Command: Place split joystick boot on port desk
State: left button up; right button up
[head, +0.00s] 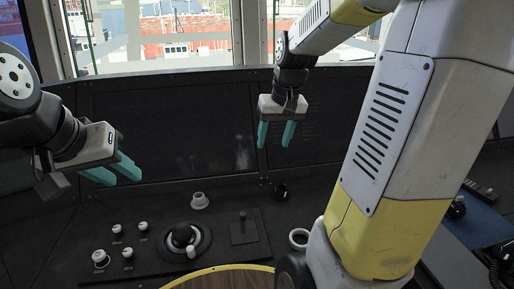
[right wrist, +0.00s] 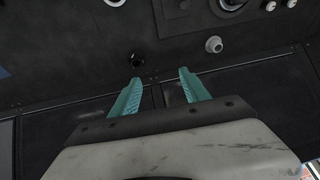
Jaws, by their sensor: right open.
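I cannot tell for sure which small part is the split joystick boot. A pale flanged, cone-like piece (head: 199,200) stands on the dark console behind the ball joystick; it also shows in the right wrist view (right wrist: 214,44). A small black cup-like piece (head: 281,191) sits to its right, also in the right wrist view (right wrist: 137,58). My right gripper (head: 275,146) is open and empty, above and behind the black piece; its fingers show in the right wrist view (right wrist: 156,78). My left gripper (head: 122,180) is open and empty over the console's left part. I cannot tell which surface is the port desk.
The console carries a ball joystick (head: 183,235), a small lever (head: 242,226) and several white knobs (head: 101,257). A white ring (head: 298,238) lies beside my right arm. A round wooden top (head: 225,280) is in front. A blue mat (head: 482,222) is at right. Dark panels stand behind.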

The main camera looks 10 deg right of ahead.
jog(key=s+a+r+t, duration=0.1)
jog(key=s+a+r, duration=0.1)
jog(key=s, duration=0.5)
jog(key=s+a+r+t+y, duration=0.1)
jog(key=s+a+r+t, duration=0.1)
jog(key=s, duration=0.6)
jog(key=shift+a+r+n, duration=0.4)
jog(key=shift+a+r, duration=0.25)
jog(key=shift+a, duration=0.45)
